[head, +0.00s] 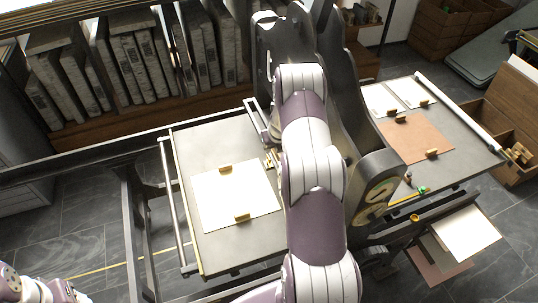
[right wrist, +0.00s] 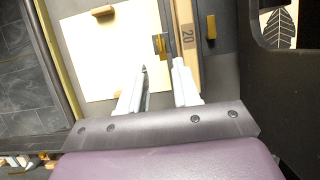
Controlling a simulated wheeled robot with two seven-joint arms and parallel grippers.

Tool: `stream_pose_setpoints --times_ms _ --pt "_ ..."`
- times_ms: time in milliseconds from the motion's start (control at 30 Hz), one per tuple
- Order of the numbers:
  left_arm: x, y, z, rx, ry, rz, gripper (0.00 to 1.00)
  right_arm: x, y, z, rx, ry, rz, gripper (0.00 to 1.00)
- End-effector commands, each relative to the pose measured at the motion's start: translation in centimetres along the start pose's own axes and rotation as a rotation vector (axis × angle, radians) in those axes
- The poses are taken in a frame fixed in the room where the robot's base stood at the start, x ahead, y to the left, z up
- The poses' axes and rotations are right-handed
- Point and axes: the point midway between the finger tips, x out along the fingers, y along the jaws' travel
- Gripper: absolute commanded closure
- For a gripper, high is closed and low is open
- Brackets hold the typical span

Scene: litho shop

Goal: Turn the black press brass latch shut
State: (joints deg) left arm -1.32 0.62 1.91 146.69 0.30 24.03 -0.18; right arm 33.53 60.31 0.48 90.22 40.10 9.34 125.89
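The black press (head: 344,110) stands in the middle of the head view, partly hidden behind my right arm. A small brass piece, which looks like the latch (right wrist: 160,46), lies at the right edge of the white sheet in the right wrist view. My right gripper (right wrist: 163,68) is open, with two pale fingers apart. In the picture the brass piece shows just beyond the gap between the fingertips; I cannot tell if they touch it. In the head view my right arm hides most of this spot. My left gripper is not in view; only left arm parts show at the lower left.
The grey press bed (head: 222,257) carries a white sheet (head: 215,200) with brass clips. A brass block (right wrist: 211,27) sits farther right. A side table (head: 462,135) with papers stands at the right.

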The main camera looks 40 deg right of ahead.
Motion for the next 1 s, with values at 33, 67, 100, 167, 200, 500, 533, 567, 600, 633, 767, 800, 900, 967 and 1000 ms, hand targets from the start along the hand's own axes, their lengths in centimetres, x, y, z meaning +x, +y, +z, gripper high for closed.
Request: stream_pose_setpoints --times_ms 33,67,100,167,200,500,533,567,600,633,767,800,900,967,1000 --pt "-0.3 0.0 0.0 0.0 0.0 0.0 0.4 1.3 0.1 -0.1 -0.001 0.004 0.001 0.68" --pt "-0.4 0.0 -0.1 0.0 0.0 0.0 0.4 2.2 0.1 -0.1 -0.001 0.004 0.001 0.68" --pt "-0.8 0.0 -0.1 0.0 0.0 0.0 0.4 3.3 0.1 -0.1 -0.002 0.004 0.001 0.68" --pt "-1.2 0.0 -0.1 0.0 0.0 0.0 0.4 4.9 0.1 -0.1 -0.004 0.004 0.001 0.68" --pt "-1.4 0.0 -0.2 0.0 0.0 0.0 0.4 5.7 0.1 0.0 -0.004 0.003 0.001 0.68" --pt "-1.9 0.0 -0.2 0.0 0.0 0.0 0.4 9.4 0.1 0.0 -0.006 0.001 0.001 0.68" --pt "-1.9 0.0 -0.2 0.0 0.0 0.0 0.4 9.6 0.1 0.0 -0.005 0.0 0.001 0.68" --pt "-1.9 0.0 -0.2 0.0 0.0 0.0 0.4 9.6 0.1 0.0 -0.005 0.0 0.001 0.68" --pt "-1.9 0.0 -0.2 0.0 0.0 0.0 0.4 9.7 0.1 0.0 -0.006 0.0 0.001 0.68" --pt "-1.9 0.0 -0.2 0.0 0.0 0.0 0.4 9.8 0.1 0.0 -0.006 0.0 0.001 0.68" --pt "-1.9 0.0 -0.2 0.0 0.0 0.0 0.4 9.8 0.1 0.0 -0.006 0.001 0.001 0.68" --pt "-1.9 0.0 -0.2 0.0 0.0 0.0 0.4 9.8 0.1 -0.1 -0.006 0.001 0.001 0.68" --pt "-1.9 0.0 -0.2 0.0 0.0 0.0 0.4 9.8 0.1 -0.1 -0.006 0.001 0.001 0.88" --pt "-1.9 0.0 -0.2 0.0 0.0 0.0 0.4 9.8 0.1 -0.1 -0.006 0.001 0.001 1.0" --pt "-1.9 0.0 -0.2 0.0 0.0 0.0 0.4 9.8 0.1 -0.1 -0.006 0.001 0.001 1.0"
